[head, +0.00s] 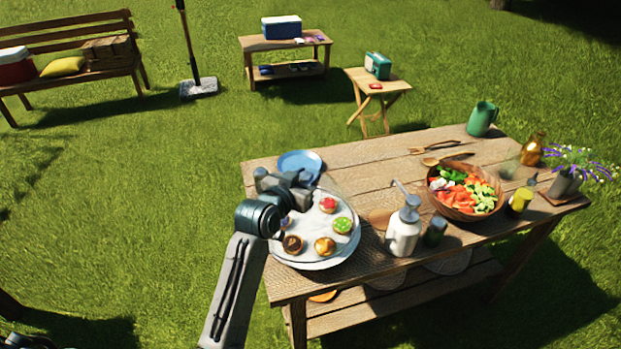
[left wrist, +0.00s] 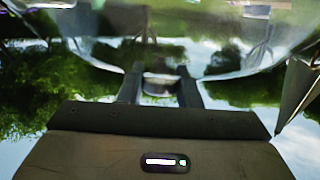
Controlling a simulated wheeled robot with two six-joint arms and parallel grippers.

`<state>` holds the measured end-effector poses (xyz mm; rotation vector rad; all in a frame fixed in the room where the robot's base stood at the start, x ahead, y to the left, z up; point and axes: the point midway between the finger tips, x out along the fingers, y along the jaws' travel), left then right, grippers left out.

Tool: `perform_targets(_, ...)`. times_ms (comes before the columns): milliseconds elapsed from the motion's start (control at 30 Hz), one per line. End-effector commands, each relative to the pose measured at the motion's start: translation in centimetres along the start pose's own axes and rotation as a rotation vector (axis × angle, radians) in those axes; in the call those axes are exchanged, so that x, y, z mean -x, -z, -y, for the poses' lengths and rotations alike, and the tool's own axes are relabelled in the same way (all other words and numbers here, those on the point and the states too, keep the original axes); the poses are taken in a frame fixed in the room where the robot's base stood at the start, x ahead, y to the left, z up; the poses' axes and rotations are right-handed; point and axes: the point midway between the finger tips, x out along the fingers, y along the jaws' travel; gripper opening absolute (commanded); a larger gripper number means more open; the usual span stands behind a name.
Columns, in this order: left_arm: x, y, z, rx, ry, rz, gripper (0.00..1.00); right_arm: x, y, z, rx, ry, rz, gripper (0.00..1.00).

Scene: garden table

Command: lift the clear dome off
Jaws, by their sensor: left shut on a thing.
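The clear dome (left wrist: 215,50) fills the upper part of the left wrist view. Its knob (left wrist: 160,86) is between the two fingers of my left gripper (left wrist: 160,92), which are shut on it. In the head view my left gripper (head: 298,192) is over the white cake stand (head: 292,262), which carries several small tarts and cakes. The dome is so clear that its edge hardly shows there, and I cannot tell whether it rests on the stand or is raised.
On the wooden table (head: 385,165), a blue plate (head: 300,161) lies behind the stand. A white pump bottle (head: 403,232), a dark jar (head: 435,232) and a salad bowl (head: 440,206) stand to its right. A green pitcher (head: 482,119) is at the back right.

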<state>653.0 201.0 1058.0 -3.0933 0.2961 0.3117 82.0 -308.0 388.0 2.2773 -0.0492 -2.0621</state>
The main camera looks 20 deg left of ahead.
Motion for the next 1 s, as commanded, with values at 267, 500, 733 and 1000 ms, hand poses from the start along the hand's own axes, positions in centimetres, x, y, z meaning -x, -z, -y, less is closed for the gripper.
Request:
perform_targets(267, 4.8, -0.8, 1.4, -0.007, 0.001, -0.002, 0.0, -1.8, -0.2, -0.1, 0.001, -0.003, 0.0, 0.36)
perform_targets(500, 9.6, -1.2, 2.7, -0.008, 0.001, -0.002, 0.0, -3.0, -0.3, -0.4, 0.003, -0.006, 0.0, 0.36)
perform_targets(733, 12.3, -1.4, 3.4, -0.004, 0.001, -0.002, 0.0, -3.6, -0.3, -0.3, 0.003, -0.006, 0.0, 0.36)
perform_targets(1000, 13.3, -1.3, 3.6, -0.001, -0.001, -0.002, 0.0, -3.8, -0.4, -0.3, 0.002, -0.006, 0.0, 0.36)
